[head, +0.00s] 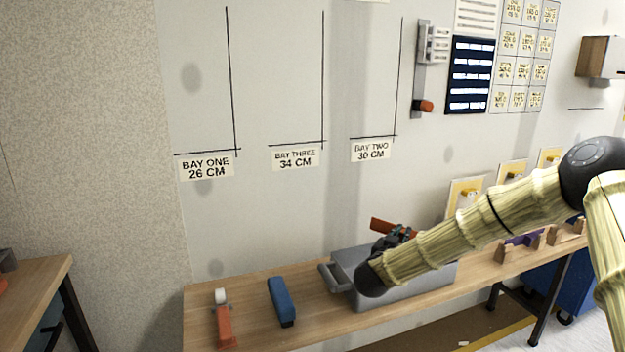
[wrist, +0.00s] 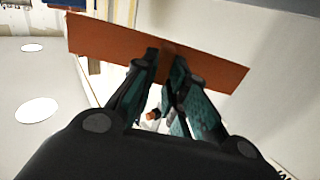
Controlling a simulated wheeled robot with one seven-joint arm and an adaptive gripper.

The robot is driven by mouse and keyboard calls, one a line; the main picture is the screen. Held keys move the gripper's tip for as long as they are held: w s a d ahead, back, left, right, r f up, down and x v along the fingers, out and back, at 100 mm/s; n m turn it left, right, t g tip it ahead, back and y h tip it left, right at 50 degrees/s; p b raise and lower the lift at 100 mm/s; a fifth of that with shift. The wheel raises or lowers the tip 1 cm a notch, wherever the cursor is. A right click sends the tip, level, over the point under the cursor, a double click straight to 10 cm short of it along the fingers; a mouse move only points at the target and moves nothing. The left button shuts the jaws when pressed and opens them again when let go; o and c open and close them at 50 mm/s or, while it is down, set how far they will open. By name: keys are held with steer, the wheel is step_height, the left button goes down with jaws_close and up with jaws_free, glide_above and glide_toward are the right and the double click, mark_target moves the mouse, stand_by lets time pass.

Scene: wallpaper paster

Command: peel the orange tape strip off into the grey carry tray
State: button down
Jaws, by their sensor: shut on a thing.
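The orange tape strip (wrist: 110,42) is a flat, stiff-looking orange-brown piece crossing the upper part of the wrist view. My gripper (wrist: 165,62) is shut on it near its middle, and both ends stick out past the fingers. In the head view the strip (head: 382,226) shows just above my gripper (head: 396,236), over the grey carry tray (head: 342,301). The tray stands on the wooden bench with its handle at the left. My arm hides much of the tray, including most of its inside. I cannot tell whether the strip touches the tray.
On the bench (head: 250,332) left of the tray lie a blue block-like tool (head: 282,300) and an orange-handled roller (head: 224,322). Wooden holders (head: 530,240) with a purple item stand at the right. The wall behind has labelled bays (head: 206,166) and an orange-ended fixture (head: 424,106).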

step_height(320, 180, down, 2)
steer(key=shift+f+b, duration=0.25)
steer(key=shift+b, duration=0.35)
steer(key=c, duration=1.4)
jaws_free()
steer(key=shift+o, duration=0.2)
steer(key=shift+s+a, duration=0.15)
steer(key=v, duration=1.1)
steer(key=shift+s+a, duration=0.15)
steer(key=shift+s, duration=0.15)
